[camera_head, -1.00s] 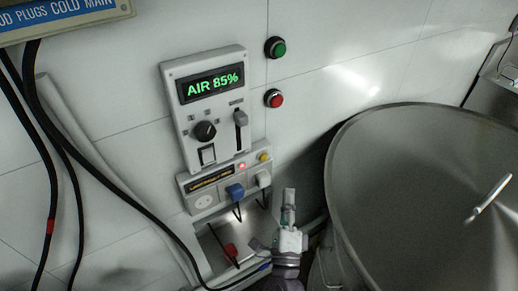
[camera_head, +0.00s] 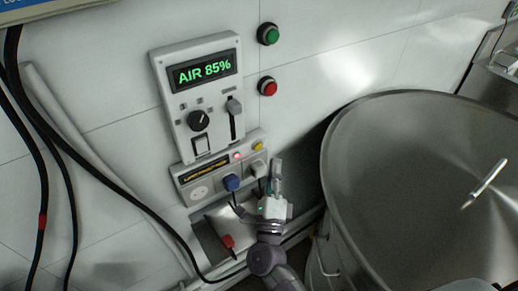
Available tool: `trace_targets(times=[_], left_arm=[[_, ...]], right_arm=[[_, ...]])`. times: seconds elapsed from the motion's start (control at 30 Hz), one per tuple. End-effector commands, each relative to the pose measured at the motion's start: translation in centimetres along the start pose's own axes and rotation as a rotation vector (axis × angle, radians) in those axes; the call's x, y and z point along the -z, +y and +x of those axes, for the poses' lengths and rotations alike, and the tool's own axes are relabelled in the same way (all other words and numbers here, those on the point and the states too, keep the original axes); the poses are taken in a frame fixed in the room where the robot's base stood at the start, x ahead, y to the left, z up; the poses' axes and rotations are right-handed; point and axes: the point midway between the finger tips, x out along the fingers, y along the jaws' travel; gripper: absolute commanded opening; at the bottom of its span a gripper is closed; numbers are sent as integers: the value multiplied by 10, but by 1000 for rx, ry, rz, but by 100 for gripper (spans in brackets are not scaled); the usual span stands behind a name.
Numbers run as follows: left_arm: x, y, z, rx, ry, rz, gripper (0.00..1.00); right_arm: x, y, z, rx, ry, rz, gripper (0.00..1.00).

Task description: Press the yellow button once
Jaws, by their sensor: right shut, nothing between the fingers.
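The small yellow button (camera_head: 258,146) sits at the top right corner of the socket strip (camera_head: 181,176) under the grey control panel. My right gripper (camera_head: 276,165) comes up from below with its fingers shut and empty. Its tips are just below and to the right of the yellow button, and appear apart from it. The button is fully visible. My left gripper is not in view.
The control panel (camera_head: 171,98) reads AIR 85%. A lit red lamp (camera_head: 237,156), a blue plug (camera_head: 231,182) and a white plug (camera_head: 258,168) are close to the button. Green (camera_head: 268,34) and red (camera_head: 268,87) wall buttons are above. A large steel vessel (camera_head: 400,150) stands at right.

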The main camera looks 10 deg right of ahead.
Motion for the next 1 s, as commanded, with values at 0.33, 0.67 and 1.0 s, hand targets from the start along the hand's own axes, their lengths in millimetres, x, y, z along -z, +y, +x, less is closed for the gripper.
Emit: trace_targets(times=[0.33,0.67,1.0], left_arm=[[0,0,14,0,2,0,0],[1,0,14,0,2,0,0],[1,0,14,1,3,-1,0]], right_arm=[[-17,18,24,0,0,1,0],[-19,19,26,-1,0,0,0],[-19,19,26,-1,0,0,0]])
